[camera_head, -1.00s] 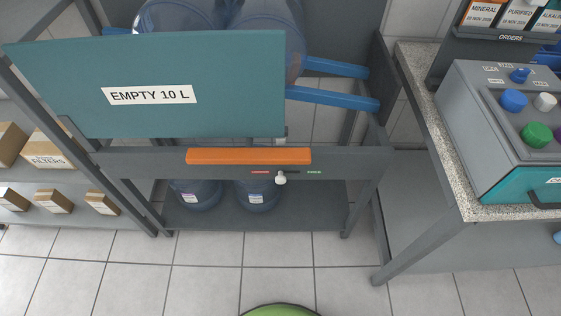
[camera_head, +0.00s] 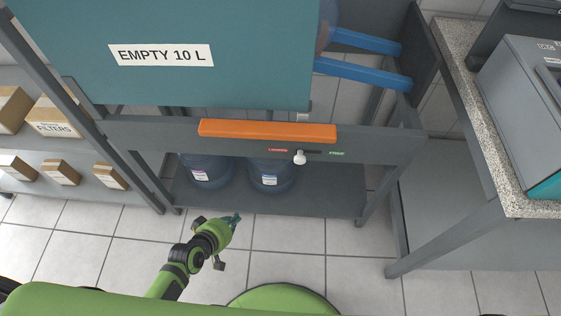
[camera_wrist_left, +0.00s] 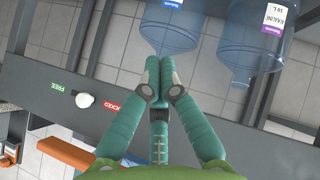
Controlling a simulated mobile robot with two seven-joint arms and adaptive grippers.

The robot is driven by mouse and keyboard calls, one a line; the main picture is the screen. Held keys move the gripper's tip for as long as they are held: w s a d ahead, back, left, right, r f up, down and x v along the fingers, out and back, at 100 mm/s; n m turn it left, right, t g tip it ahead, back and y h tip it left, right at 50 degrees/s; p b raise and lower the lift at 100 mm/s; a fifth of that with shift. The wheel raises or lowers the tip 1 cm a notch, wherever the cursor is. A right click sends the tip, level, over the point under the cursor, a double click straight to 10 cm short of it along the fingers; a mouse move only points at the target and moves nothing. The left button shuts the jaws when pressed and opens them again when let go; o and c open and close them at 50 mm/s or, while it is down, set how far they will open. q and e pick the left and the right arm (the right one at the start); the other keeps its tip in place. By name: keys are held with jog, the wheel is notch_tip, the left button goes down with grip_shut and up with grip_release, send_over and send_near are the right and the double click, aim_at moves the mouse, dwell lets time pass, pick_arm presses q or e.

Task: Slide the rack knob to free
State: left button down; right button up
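The rack knob (camera_head: 299,158) is a small white knob on the grey crossbar of the rack (camera_head: 380,147), under an orange bar. It sits in a dark slot, beside the red label (camera_head: 278,150) and apart from the green FREE label (camera_head: 337,153). My left gripper (camera_head: 237,217) is low in front of the rack, below and left of the knob. In the left wrist view its green fingers (camera_wrist_left: 159,78) meet at the tips with nothing between them. The knob (camera_wrist_left: 85,100) shows there to their left, untouched. My right gripper is not in view.
An orange bar (camera_head: 267,131) runs along the crossbar above the knob. Blue bottles (camera_head: 270,175) stand on the lower shelf behind. A teal EMPTY 10 L panel (camera_head: 250,70) hangs above. A granite-topped counter (camera_head: 478,95) stands at right, shelves with boxes at left. The floor in front is clear.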

aim_at(300, 159)
pick_arm(q)
jog(key=w+d+r+n+t+h+b, duration=0.1)
jog(key=w+d+r+h, duration=0.1)
jog(key=r, duration=0.6)
jog(key=w+d+r+n+t+h+b, duration=0.1)
jog(key=w+d+r+t+h, duration=0.1)
jog(key=r, duration=0.6)
jog(key=shift+w+d, duration=0.55)
jog(key=shift+w, duration=0.3)
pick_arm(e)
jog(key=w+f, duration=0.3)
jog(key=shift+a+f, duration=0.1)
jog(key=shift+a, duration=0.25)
pick_arm(q)
jog(key=s+d+f+b+x, duration=0.1)
jog(key=d+x, duration=0.1)
jog(key=x, duration=1.1)
jog(key=shift+s+b, duration=0.3)
jog(key=shift+s, duration=0.05)
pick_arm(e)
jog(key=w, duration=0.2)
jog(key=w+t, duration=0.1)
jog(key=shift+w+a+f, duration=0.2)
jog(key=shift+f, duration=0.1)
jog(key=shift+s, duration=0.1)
